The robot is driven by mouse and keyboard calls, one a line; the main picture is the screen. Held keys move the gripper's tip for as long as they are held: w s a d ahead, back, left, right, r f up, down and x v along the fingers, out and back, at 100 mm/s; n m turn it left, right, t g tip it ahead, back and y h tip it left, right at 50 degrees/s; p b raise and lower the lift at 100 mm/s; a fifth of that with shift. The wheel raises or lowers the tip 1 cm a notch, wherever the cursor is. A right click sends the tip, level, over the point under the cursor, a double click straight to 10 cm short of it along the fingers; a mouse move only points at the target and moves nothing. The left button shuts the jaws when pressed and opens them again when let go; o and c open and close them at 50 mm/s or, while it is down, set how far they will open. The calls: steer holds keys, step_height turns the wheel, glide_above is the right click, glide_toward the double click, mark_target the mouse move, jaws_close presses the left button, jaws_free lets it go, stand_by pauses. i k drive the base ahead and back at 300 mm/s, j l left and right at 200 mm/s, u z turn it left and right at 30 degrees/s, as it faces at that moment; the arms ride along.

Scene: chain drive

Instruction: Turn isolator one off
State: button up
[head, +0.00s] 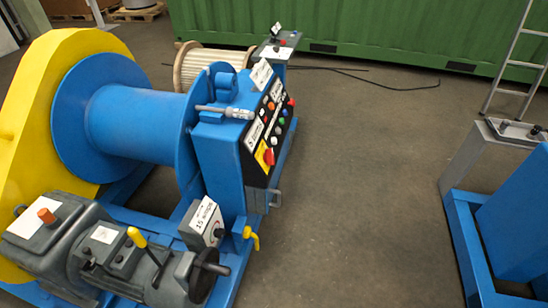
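A blue cabinet (224,150) on the winch frame has a sloping black control panel (262,168) facing right. A red rotary switch on a yellow plate (267,156) sits at the panel's lower end; it looks like an isolator. Its handle position is too small to tell. Several coloured buttons and a red knob (291,102) sit farther up the panel. White labels are too small to read surely, so I cannot tell which switch is isolator one. My gripper is not in view.
A blue drum (130,122) with a yellow guard (38,105) and a grey motor (110,250) fill the left. A yellow-handled valve (252,238) sticks out below the panel. Another blue frame (463,235) stands at right. The grey floor (365,190) between is clear.

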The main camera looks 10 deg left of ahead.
mark_target(268, 156)
steer(key=i+l, duration=0.1)
steer(key=i, duration=0.3)
steer(key=i+l, duration=0.15)
steer(key=i, duration=0.3)
steer(key=i+l+u, duration=0.1)
steer(key=i, duration=0.3)
steer(key=i+l, duration=0.15)
steer(key=i, duration=0.3)
